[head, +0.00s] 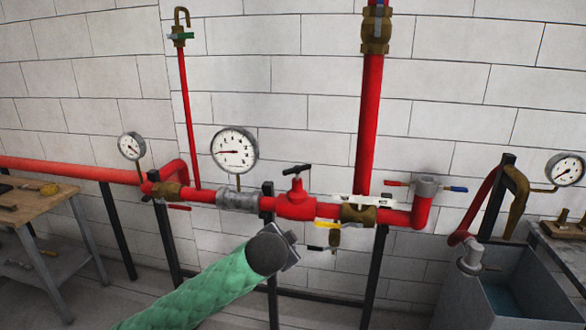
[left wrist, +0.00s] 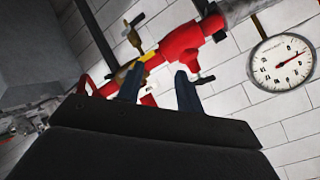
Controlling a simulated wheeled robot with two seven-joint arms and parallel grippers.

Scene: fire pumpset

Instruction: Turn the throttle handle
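The red throttle valve (head: 296,205) sits in the red pipe line, and a black T-shaped handle (head: 297,169) tops its stem. In the left wrist view the scene appears upside down; the red valve (left wrist: 180,50) is beyond the fingers and the black handle (left wrist: 205,79) shows just right of the right finger. My left gripper (head: 290,245) is below and in front of the valve in the head view, its fingers mostly hidden. In the left wrist view my left gripper (left wrist: 158,78) has its two dark fingers apart, with no held object visible between them. My right gripper is not in view.
A large gauge (head: 234,150) stands left of the valve. A yellow lever (head: 327,224), a white lever (head: 345,199) and a brass fitting (head: 358,215) crowd its right side. A wooden bench (head: 40,205) is at left and a grey tank (head: 470,290) at right.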

